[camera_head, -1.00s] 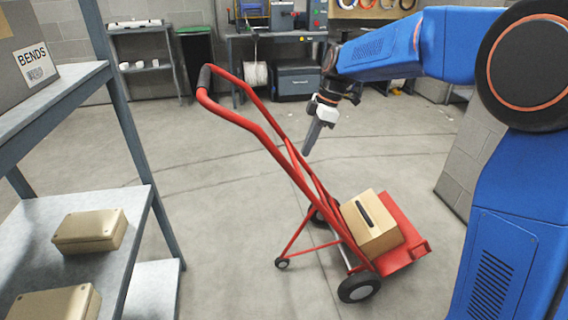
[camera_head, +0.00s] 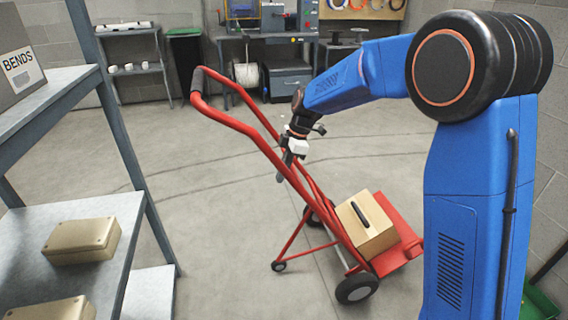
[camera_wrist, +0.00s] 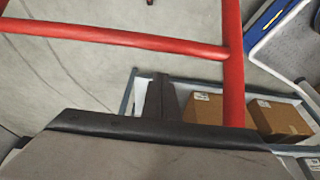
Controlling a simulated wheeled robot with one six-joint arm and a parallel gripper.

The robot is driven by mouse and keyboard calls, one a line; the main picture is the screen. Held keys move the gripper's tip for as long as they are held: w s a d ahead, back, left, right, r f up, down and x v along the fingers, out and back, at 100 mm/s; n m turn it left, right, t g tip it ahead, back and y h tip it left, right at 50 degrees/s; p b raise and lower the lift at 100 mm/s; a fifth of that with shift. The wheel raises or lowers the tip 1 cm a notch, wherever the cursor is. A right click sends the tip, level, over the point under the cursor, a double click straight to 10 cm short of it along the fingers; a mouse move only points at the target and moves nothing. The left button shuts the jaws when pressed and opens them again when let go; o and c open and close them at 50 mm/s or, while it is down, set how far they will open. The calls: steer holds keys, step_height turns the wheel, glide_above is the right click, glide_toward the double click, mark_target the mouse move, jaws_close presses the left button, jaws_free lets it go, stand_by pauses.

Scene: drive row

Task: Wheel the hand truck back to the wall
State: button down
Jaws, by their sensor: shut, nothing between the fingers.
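A red hand truck (camera_head: 262,143) stands tilted back on the concrete floor in the head view, with two black wheels on its axle and small casters behind. My gripper (camera_head: 281,176) is shut and empty, close to the upper frame of the truck. Whether it touches the frame cannot be told. In the wrist view the shut fingers (camera_wrist: 160,97) show near a red crossbar (camera_wrist: 115,39) and side rails of the truck. The block wall (camera_head: 180,12) is at the back.
A metal shelf (camera_head: 112,200) with tan boxes stands close on the left. The floor between is clear. A green tray (camera_head: 538,302) shows at lower right.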

mark_target(292, 171)
steer(key=shift+w+d+r, duration=0.1)
steer(key=shift+w+d, duration=0.15)
steer(key=shift+d, duration=0.65)
steer(key=shift+w+d+r, duration=0.1)
steer(key=shift+w+d, duration=0.15)
steer(key=shift+d, duration=0.6)
steer(key=w+d, duration=0.4)
steer(key=d, duration=1)
steer(key=w+d, duration=0.4)
steer(key=d, duration=1.1)
steer(key=w+d, duration=0.4)
steer(key=d, duration=1.1)
steer(key=shift+w, duration=0.35)
steer(key=shift+f, duration=0.1)
